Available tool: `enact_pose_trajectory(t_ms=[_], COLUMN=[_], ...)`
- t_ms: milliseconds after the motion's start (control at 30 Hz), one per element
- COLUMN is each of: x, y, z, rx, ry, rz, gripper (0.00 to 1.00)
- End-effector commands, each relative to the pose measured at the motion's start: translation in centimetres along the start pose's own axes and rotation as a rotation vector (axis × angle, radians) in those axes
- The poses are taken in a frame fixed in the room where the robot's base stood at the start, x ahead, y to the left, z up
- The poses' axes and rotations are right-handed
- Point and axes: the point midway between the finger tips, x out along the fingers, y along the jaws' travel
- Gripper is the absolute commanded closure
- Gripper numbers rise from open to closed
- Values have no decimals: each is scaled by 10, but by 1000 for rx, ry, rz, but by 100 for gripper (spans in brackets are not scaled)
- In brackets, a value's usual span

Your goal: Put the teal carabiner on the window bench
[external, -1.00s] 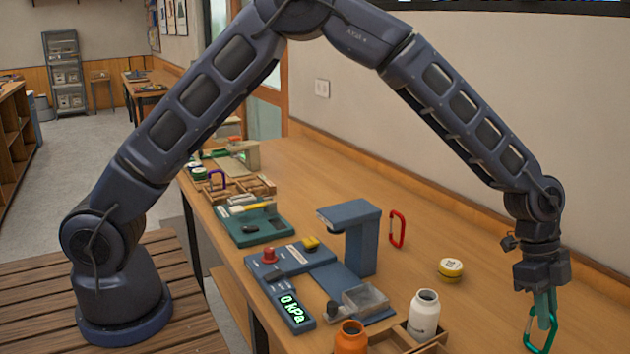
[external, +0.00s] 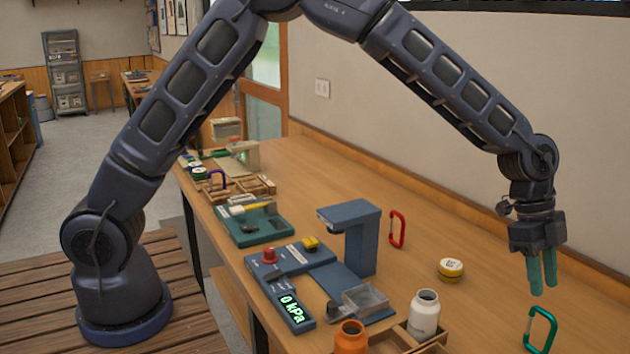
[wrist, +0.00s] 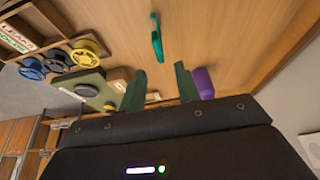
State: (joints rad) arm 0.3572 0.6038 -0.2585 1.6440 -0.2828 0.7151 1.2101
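The teal carabiner (external: 541,331) stands upright on the wooden bench top (external: 480,235) at the lower right of the external view. It also shows in the wrist view (wrist: 156,40), beyond my fingertips. My gripper (external: 543,284) is above the carabiner and apart from it, pointing down. In the wrist view its two teal fingers (wrist: 160,85) are spread with nothing between them.
The wall runs along the back.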

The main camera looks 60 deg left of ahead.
Motion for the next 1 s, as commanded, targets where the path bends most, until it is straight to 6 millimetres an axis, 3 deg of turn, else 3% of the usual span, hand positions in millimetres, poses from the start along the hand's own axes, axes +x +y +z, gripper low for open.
enact_pose_trajectory(t_ms=[200,467,567,767,1000], x=[-36,-56,-74,-137,-213], y=[0,1,5,25,62], z=[0,2,9,43,92], rx=[1,-5,-31,-151,-327], ry=[0,-3,-12,-50,-89], rz=[-1,-4,-17,-76,-157], gripper=[68,68,68,68,68])
